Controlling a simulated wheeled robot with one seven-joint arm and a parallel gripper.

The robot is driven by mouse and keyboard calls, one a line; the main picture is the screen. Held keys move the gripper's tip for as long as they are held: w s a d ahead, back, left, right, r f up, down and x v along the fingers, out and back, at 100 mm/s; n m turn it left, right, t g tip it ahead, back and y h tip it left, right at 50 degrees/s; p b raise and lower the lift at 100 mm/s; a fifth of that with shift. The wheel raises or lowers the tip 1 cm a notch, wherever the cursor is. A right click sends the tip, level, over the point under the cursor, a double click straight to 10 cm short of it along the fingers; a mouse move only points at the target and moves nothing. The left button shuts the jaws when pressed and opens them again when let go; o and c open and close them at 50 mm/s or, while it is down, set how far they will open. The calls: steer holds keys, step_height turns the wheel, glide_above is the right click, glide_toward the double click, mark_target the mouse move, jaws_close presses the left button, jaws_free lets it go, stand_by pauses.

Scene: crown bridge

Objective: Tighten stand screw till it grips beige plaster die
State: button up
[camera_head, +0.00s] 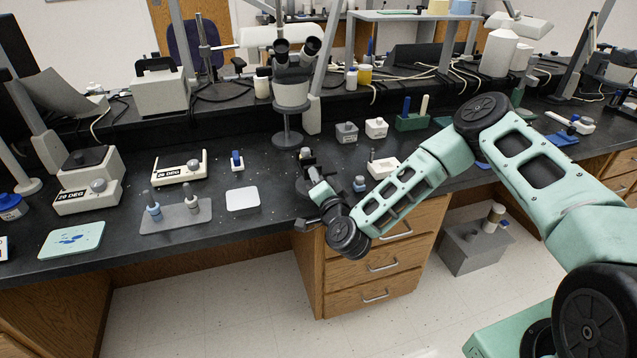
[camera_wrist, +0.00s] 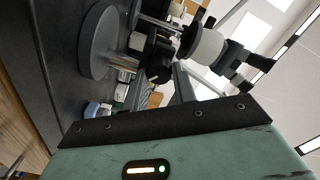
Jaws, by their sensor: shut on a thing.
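My gripper (camera_head: 312,180) reaches in over the front of the black bench, at a small dark stand. It is shut on the stand screw, which the fingers mostly hide. Whether the stand touches the die all round cannot be seen.
A microscope (camera_head: 291,90) stands behind the gripper on a round base. To the left are a white pad (camera_head: 243,199) and a grey tray (camera_head: 175,218) with upright pieces. The bench's front edge is close.

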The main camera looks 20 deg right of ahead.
steer(key=shift+d+m, duration=0.1)
steer(key=shift+m, duration=0.4)
steer(key=o, duration=1)
steer(key=shift+s, duration=0.1)
steer(key=s+b, duration=0.3)
steer(key=s, duration=1.4)
steer(key=shift+s, duration=0.1)
